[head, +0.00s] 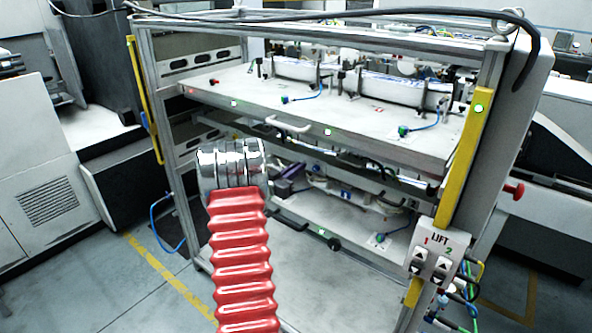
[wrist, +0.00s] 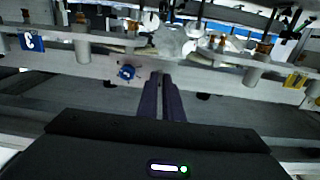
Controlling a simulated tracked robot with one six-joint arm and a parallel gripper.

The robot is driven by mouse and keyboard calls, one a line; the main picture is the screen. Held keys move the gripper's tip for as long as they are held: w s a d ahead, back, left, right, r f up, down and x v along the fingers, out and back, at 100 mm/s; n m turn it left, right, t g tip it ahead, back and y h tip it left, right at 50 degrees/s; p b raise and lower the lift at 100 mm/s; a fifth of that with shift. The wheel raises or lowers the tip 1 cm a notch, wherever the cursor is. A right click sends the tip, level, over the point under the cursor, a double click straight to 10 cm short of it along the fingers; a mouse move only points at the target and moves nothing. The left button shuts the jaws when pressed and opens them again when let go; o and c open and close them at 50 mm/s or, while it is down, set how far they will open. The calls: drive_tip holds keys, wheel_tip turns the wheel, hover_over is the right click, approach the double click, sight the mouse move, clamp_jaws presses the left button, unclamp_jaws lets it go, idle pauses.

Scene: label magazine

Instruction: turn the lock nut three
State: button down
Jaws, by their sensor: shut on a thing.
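My gripper (wrist: 160,78) shows in the wrist view as two dark purple fingers, close together. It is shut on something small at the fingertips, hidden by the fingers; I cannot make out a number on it. The tips reach the front edge of a pale metal shelf (wrist: 220,83). A blue knob (wrist: 126,71) sits on that edge just left of the fingers, apart from them. In the head view a dark purple part of my gripper (head: 287,186) shows between the shelves, mostly hidden behind my arm.
The rack has an upper shelf (head: 300,115) with a handle (head: 288,124) and a lower shelf (head: 345,222). Yellow posts (head: 467,150) flank it. A lift control box (head: 436,257) hangs at the right front. Blue (wrist: 32,41) and yellow (wrist: 296,81) tags mark the shelf edge.

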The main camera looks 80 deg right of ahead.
drive_tip(key=shift+w+f, duration=0.2)
drive_tip(key=shift+w, duration=0.05)
drive_tip(key=c, duration=2.2)
unclamp_jaws()
drive_tip(key=shift+o, duration=1.4)
drive_tip(key=shift+s+r, duration=0.1)
drive_tip(key=shift+s, duration=0.05)
drive_tip(key=v, duration=1.3)
drive_tip(key=shift+w+a, duration=0.2)
drive_tip(key=shift+a, duration=0.15)
